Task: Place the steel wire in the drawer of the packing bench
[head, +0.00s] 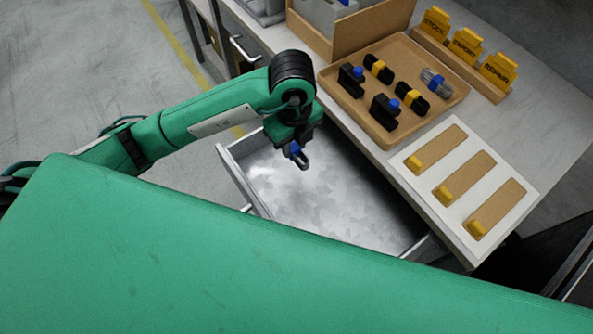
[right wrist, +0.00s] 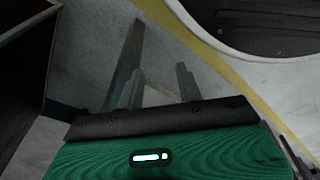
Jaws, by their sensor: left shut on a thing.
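The steel wire (head: 304,162), a small grey looped bundle with a blue band, is in my left gripper (head: 294,146). The gripper is shut on it and holds it over the open drawer (head: 262,190) of the packing bench (head: 408,209). The drawer is pale grey metal, and the part of its floor that shows is bare. My green body hides the drawer's near side. In the right wrist view, my right gripper (right wrist: 160,45) has its two fingers apart with nothing between them, over the floor.
A white board (head: 437,197) with yellow blocks stands at the bench's right. Yellow labelled cards (head: 465,43) stand behind.

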